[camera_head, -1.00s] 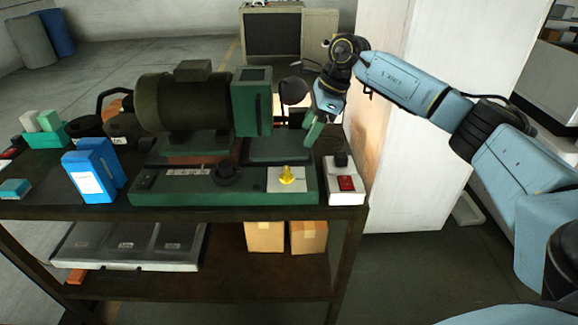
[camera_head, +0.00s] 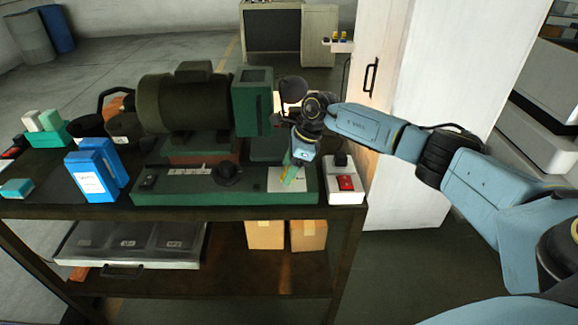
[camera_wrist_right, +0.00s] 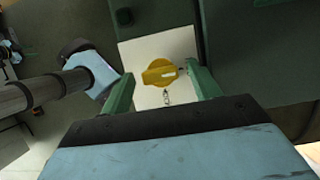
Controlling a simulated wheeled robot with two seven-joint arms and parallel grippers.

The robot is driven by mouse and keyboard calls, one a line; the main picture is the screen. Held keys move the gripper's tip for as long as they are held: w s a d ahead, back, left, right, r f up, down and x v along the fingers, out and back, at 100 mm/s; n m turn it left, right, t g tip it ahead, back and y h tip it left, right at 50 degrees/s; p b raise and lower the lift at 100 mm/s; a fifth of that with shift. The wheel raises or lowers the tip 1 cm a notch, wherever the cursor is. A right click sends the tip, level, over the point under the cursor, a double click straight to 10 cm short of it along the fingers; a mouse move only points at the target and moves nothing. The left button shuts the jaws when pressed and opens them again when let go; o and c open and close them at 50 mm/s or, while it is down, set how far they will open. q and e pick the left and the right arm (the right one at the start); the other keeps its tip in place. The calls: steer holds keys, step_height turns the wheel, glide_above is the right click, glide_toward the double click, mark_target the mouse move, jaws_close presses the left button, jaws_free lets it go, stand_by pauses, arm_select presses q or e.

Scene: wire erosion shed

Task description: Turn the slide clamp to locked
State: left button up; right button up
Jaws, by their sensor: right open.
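The slide clamp is a yellow knob (camera_wrist_right: 158,72) on a white plate (camera_wrist_right: 183,43) in the right wrist view. A pale pointer mark on the knob points right toward a small dark mark on the plate. A small symbol is printed below the knob. In the head view the plate (camera_head: 275,182) lies on the green machine base (camera_head: 180,191), and the knob is mostly hidden by my gripper. My right gripper (camera_wrist_right: 163,88) is open. Its green fingers are on either side of the knob; I cannot tell whether they touch it. My left gripper is not in view.
A white box with a red switch (camera_head: 345,183) stands just right of the base. A black knob (camera_head: 227,174) is on the base to the left. The dark green motor (camera_head: 182,102) rises behind. Blue holders (camera_head: 92,172) stand at the left.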

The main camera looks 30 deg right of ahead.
steer(key=c, duration=1)
